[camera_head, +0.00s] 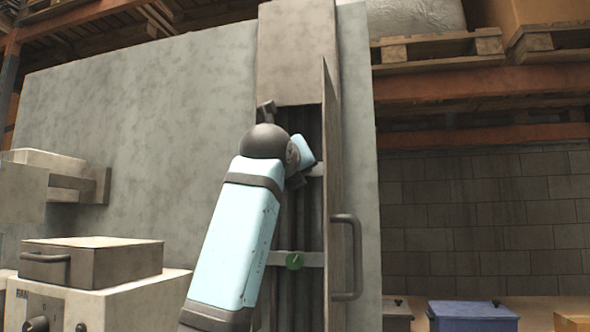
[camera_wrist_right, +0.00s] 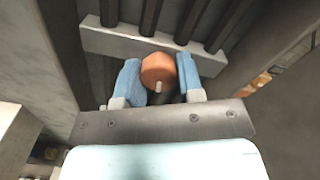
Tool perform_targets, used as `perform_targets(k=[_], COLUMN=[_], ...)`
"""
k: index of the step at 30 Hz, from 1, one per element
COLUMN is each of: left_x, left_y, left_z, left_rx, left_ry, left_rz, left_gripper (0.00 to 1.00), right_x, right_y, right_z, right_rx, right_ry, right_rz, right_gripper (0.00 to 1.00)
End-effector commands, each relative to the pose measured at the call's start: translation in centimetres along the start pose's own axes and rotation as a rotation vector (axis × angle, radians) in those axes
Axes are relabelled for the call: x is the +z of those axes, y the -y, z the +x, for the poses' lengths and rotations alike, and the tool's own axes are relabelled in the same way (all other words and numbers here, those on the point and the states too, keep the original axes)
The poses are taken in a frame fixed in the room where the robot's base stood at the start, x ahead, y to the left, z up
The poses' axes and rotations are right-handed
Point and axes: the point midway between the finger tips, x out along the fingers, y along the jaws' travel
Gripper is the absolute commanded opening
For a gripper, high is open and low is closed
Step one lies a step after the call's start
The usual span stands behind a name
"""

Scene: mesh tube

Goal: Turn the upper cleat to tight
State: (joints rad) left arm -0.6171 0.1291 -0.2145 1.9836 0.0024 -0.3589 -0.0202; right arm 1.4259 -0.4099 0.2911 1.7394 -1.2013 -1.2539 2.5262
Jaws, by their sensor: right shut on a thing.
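The upper cleat (camera_wrist_right: 157,70) is a round orange-brown knob with a small pale mark, on a light crossbar (camera_wrist_right: 131,44) in the right wrist view. My right gripper (camera_wrist_right: 159,75) has its blue fingers on either side of the cleat and is shut on it. In the head view my right gripper (camera_head: 304,155) reaches into the narrow opening and hides the upper cleat. The lower cleat (camera_head: 294,260) is a green knob on a lower pale crossbar (camera_head: 275,258). My left gripper is out of view.
A thin open door (camera_head: 334,150) with a dark handle (camera_head: 355,258) stands just right of my arm. Dark vertical tubes (camera_head: 300,222) run behind the crossbars. A box with a lid (camera_head: 92,262) stands at lower left, and a blue box (camera_head: 472,315) at lower right.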

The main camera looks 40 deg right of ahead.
Motion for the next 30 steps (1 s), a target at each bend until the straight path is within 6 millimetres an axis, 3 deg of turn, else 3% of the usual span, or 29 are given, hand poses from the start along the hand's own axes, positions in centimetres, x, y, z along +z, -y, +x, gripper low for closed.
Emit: perform_targets(k=[12, 29, 30], left_x=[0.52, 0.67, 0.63], left_y=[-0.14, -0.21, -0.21], left_z=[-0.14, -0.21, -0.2], left_rx=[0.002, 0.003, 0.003], left_ry=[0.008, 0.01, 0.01], left_rz=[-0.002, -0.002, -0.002], left_gripper=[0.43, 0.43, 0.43], right_x=[-0.16, -0.21, -0.22], right_y=[-0.19, -0.23, -0.23], right_z=[0.05, 0.06, 0.07], right_rx=[0.002, 0.002, 0.002], right_ry=[-0.004, -0.006, -0.006], right_rz=[0.192, 0.222, 0.222], right_gripper=[0.11, 0.11, 0.42])
